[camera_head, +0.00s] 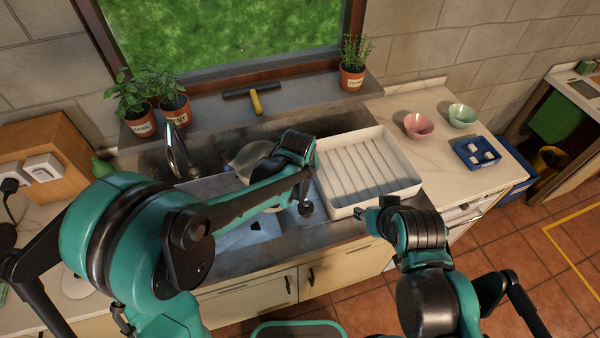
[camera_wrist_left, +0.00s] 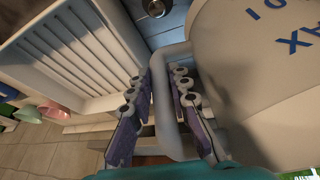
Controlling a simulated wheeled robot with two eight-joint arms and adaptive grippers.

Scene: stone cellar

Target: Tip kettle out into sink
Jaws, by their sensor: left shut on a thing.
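The kettle (camera_head: 249,158) is pale and rounded. It shows over the back of the sink (camera_head: 240,238) in the head view, partly hidden by my left wrist. In the left wrist view its cream body (camera_wrist_left: 270,70) with blue lettering fills the right side. My left gripper (camera_wrist_left: 160,82) is shut around the kettle's handle (camera_wrist_left: 163,115), one finger on each side. The sink's drain (camera_wrist_left: 155,8) shows beyond the handle. I cannot tell how far the kettle is tilted, and no pouring water is visible. My right gripper (camera_head: 368,211) is by the counter's front edge; its finger opening is unclear.
A tap (camera_head: 180,150) stands at the sink's back left. A white draining rack (camera_head: 330,203) is right of the sink. Pink (camera_head: 418,125) and green (camera_head: 462,115) bowls and a blue tray (camera_head: 466,158) sit farther right. Potted herbs and a squeegee (camera_head: 255,98) line the sill.

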